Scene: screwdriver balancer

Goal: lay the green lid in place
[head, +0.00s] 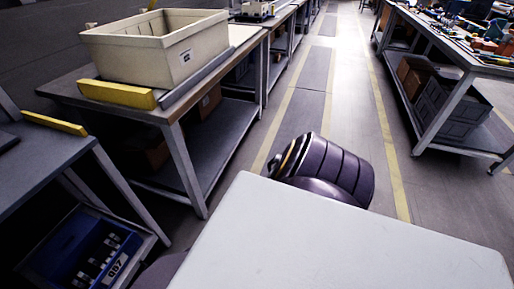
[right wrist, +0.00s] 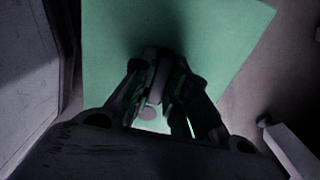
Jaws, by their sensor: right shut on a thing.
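The green lid (right wrist: 215,40) is a flat, square-edged panel that fills much of the right wrist view. My right gripper (right wrist: 162,80) is in front of it, shut on it near its middle; the exact spot held is dark and partly hidden by the fingers. In the head view the right gripper does not show, and no green surface can be seen. My left gripper is in neither view. The place where the lid belongs cannot be made out.
A beige crate (head: 157,46) stands on a grey bench (head: 75,91), with a yellow block (head: 116,94) at its front. A blue bin (head: 82,252) sits low at the left. A large pale flat panel (head: 320,245) fills the bottom. The aisle (head: 310,88) is clear.

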